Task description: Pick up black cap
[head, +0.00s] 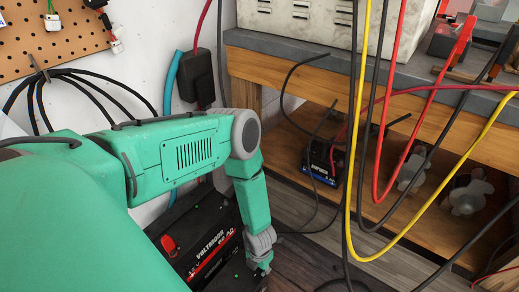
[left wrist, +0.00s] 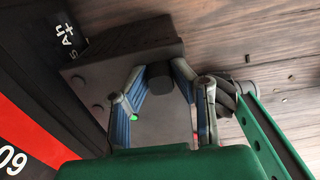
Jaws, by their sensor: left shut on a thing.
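My left gripper (head: 262,250) reaches down at the right end of a black battery (head: 205,245) with a red label, on the floor. In the left wrist view, its two blue-striped fingers (left wrist: 162,88) are closed around a dark round cap (left wrist: 160,76). The cap sits between the fingertips, over a dark grey block (left wrist: 100,72) beside the red-labelled battery (left wrist: 40,90). I cannot tell whether the cap is touching the block or lifted off it. In the head view the cap is hidden by the gripper. My right gripper is in neither view.
A wooden workbench (head: 440,125) stands at the right, with a smaller black battery (head: 325,160) on its lower shelf. Red, yellow and black cables (head: 375,130) hang in front of it. A pegboard (head: 55,40) is on the left wall. Small dark bits (left wrist: 248,59) lie on the wooden floor.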

